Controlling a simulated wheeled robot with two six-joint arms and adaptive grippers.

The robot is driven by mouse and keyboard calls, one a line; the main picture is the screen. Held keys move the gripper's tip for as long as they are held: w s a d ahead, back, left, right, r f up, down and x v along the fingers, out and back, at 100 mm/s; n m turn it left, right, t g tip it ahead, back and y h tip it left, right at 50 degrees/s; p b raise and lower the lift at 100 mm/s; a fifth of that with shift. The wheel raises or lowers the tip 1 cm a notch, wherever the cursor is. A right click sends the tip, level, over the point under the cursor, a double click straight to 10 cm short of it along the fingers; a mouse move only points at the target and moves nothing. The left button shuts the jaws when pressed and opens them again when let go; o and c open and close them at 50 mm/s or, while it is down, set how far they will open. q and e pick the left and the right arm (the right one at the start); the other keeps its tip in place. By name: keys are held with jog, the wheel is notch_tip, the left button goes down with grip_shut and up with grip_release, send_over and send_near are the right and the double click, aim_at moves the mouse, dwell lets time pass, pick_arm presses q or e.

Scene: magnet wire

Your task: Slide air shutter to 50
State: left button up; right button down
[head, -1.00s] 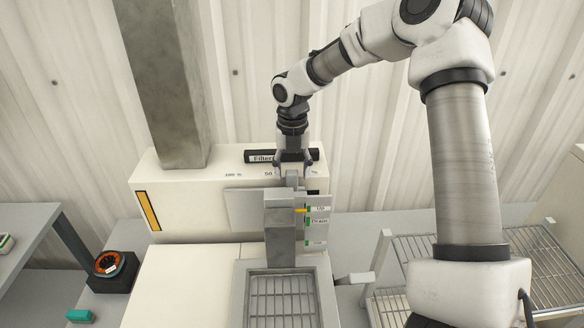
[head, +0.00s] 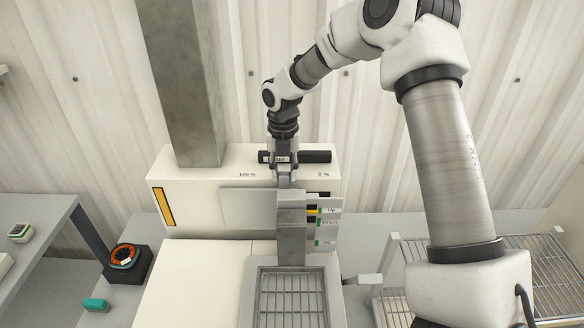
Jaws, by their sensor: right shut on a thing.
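The air shutter (head: 247,205) is a flat grey plate on the front of the cream cabinet (head: 200,225). The scale on the cabinet top reads 100 % (head: 247,174) at left and 0 % (head: 323,175) at right. My right gripper (head: 284,178) points down at the cabinet's top front edge, shut on the shutter's upper part, which it mostly hides. It stands about midway between the two end marks and covers the 50 mark. My left gripper is not in view.
A grey post (head: 291,225) with a wire-grid tray (head: 291,295) stands in front of the cabinet. Up and Drain labels (head: 328,222) sit right of it. A wire rack (head: 530,265) is at right; a black-and-orange spool (head: 124,256) is at left.

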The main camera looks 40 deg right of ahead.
jog(key=c, duration=1)
grip_release()
jog(key=shift+s+d, duration=0.1)
jog(key=shift+d, duration=0.05)
jog(key=shift+o, duration=0.8)
jog(key=shift+f, duration=0.1)
notch_tip(320, 180, up, 12)
